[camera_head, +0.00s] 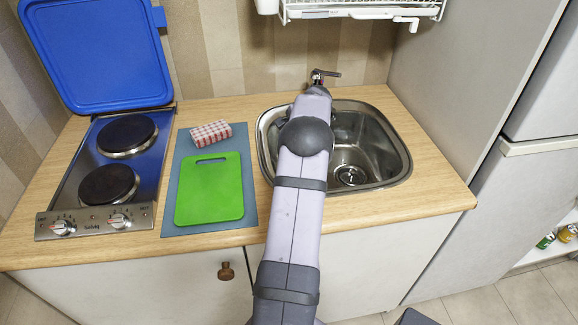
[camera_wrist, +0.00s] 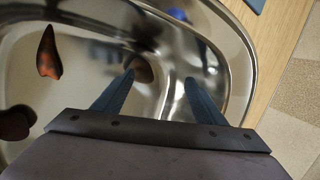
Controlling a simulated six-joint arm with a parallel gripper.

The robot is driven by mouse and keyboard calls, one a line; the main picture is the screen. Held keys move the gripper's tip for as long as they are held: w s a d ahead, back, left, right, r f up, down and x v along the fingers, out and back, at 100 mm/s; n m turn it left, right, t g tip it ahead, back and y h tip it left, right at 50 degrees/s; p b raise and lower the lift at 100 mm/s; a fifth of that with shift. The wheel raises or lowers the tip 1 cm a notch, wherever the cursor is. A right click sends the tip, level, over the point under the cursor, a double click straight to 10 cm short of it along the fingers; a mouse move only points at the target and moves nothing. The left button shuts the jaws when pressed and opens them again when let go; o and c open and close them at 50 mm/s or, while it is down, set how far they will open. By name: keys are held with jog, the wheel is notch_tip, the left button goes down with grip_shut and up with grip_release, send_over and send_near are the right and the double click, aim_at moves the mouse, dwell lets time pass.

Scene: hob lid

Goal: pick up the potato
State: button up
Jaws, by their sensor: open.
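In the wrist view, a brown rounded thing (camera_wrist: 142,70), which looks like the potato, lies in the metal sink (camera_wrist: 233,60). It is just beyond my left fingertip and partly hidden by that finger. My gripper (camera_wrist: 158,77) is open with nothing between its fingers, pointing into the sink. I cannot tell how high it is above the brown thing. In the head view my arm covers the left part of the sink (camera_head: 398,155), and neither the brown thing nor my fingers can be made out clearly.
In the wrist view, an orange-brown pointed thing (camera_wrist: 48,55) and a dark reddish thing (camera_wrist: 14,124) also lie in the sink. A tap (camera_head: 322,76) stands at the back. Left are a green board (camera_head: 210,192), a checked block (camera_head: 211,133) and the hob (camera_head: 105,170) with its blue lid (camera_head: 98,50) raised.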

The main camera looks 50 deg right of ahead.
jog(key=m, duration=0.3)
jog(key=s+m, duration=0.1)
jog(key=shift+a+f+m+t, duration=0.1)
jog(key=shift+a+m+t, duration=0.2)
jog(key=shift+a+t, duration=0.1)
jog(key=s+m, duration=0.1)
jog(key=m, duration=0.4)
jog(key=s+a+m+t, duration=0.1)
jog(key=m, duration=0.1)
jog(key=shift+s+f+m+h, duration=0.2)
jog(key=shift+s+m+h, duration=0.1)
jog(key=shift+m+h, duration=0.1)
jog(key=m, duration=0.1)
jog(key=s+m, duration=0.1)
jog(key=m, duration=0.1)
jog(key=shift+s+a+f+h, duration=0.1)
jog(key=shift+s+f+h, duration=0.1)
jog(key=shift+h, duration=0.1)
jog(key=shift+x, duration=3.65)
jog(key=shift+a+f, duration=0.1)
jog(key=shift+a, duration=0.1)
jog(key=c, duration=1.1)
